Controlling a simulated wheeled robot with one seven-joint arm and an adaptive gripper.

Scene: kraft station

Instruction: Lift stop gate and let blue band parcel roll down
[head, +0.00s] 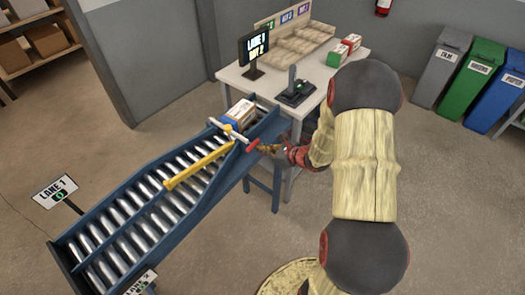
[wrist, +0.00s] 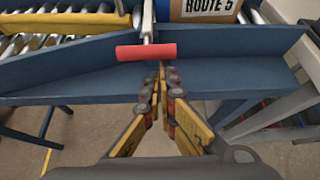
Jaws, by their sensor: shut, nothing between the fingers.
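The stop gate's red handle (head: 253,145) sticks out over the near side wall of the roller conveyor. It also shows in the wrist view (wrist: 146,52), on a grey rod. The blue band parcel (head: 240,112) sits at the upper end of the conveyor, behind the gate. In the wrist view its "ROUTE 5" label and blue band (wrist: 199,18) show only in part. My gripper (head: 264,148) is shut and empty just outside the conveyor wall. In the wrist view its fingertips (wrist: 163,70) are close to the red handle; whether they touch it I cannot tell.
A yellow diverter bar (head: 200,167) lies across the rollers below the gate. The conveyor (head: 148,215) slopes down to the lower left, with lane signs (head: 55,191) beside it. A white table (head: 232,75) with a screen, scanner stand and boxes stands behind.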

